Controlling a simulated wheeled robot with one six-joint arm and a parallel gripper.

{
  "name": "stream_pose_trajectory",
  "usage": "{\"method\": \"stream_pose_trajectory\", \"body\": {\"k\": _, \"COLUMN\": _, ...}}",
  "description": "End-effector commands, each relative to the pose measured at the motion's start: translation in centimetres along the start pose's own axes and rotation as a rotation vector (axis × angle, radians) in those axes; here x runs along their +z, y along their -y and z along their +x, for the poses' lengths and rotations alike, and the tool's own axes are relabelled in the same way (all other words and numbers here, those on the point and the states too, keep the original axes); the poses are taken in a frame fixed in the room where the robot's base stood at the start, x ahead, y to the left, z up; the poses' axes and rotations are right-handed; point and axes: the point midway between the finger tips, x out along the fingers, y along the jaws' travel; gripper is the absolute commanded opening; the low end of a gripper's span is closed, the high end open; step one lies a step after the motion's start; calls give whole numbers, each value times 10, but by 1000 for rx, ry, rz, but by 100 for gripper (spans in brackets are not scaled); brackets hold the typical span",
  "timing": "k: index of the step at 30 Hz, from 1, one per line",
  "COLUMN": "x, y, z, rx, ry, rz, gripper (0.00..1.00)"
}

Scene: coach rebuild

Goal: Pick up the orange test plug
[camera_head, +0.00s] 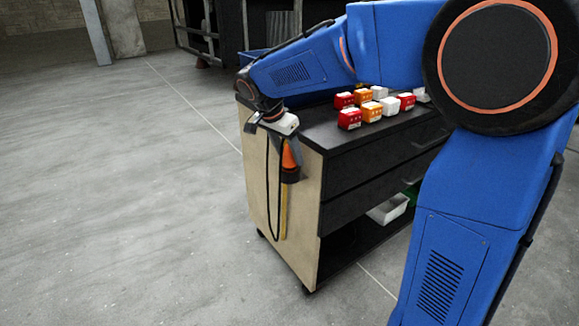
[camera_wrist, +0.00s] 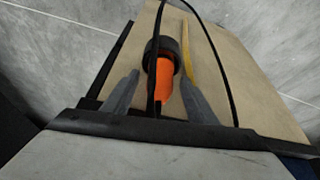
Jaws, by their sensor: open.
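The orange test plug (camera_head: 290,158) is at the pale end panel of the cart, with a black collar at its lower end. It also shows in the wrist view (camera_wrist: 165,84), with the dark collar at its far end. My gripper (camera_head: 287,146) is at this panel, pointing down. In the wrist view its two grey fingers (camera_wrist: 160,82) stand apart on either side of the plug, with gaps visible. A black cable passes in front of the plug and partly hides it. Whether the fingers touch the plug cannot be told.
The cart (camera_head: 312,205) has a black top with several red, orange and white blocks (camera_head: 372,111). A white bin (camera_head: 388,209) sits on its lower shelf. A yellow strip (camera_head: 284,212) and a looped black cable (camera_head: 268,190) hang by the panel. The floor at left is clear.

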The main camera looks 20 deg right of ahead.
Motion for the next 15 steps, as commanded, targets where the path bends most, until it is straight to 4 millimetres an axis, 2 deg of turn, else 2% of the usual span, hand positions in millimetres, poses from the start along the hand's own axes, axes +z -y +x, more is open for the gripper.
{"method": "stream_pose_trajectory", "body": {"k": 3, "x": 0, "y": 0, "z": 7, "rx": 0, "ry": 0, "rz": 0, "gripper": 52}}
{"method": "stream_pose_trajectory", "body": {"k": 10, "x": 0, "y": 0, "z": 8, "rx": 0, "ry": 0, "rz": 0, "gripper": 52}}
{"method": "stream_pose_trajectory", "body": {"k": 11, "x": 0, "y": 0, "z": 8, "rx": 0, "ry": 0, "rz": 0, "gripper": 48}}
{"method": "stream_pose_trajectory", "body": {"k": 15, "x": 0, "y": 0, "z": 7, "rx": -1, "ry": 0, "rz": 0, "gripper": 14}}
